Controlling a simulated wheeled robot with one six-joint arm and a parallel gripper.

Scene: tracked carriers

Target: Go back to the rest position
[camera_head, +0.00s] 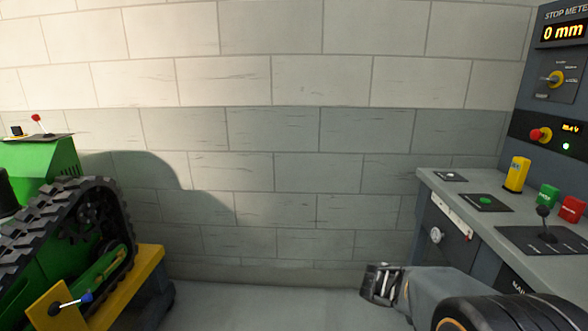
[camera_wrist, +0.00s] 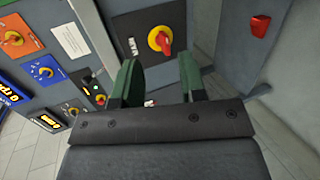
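My gripper (camera_head: 380,285) is low in the head view, just right of the middle, in front of the grey console (camera_head: 437,225). My arm comes in from the lower right. In the wrist view, the two green fingers (camera_wrist: 161,80) stand apart with nothing between them. Beyond them is a red rotary switch (camera_wrist: 162,40) on a yellow ring, on a dark panel marked MAIN. It looks apart from the fingers.
A green tracked carrier (camera_head: 85,225) with a yellow frame stands at the left. The console top holds a yellow block (camera_head: 517,175), green and red blocks and a black joystick (camera_head: 544,225). A block wall (camera_head: 290,130) closes the back. Floor between carrier and console is clear.

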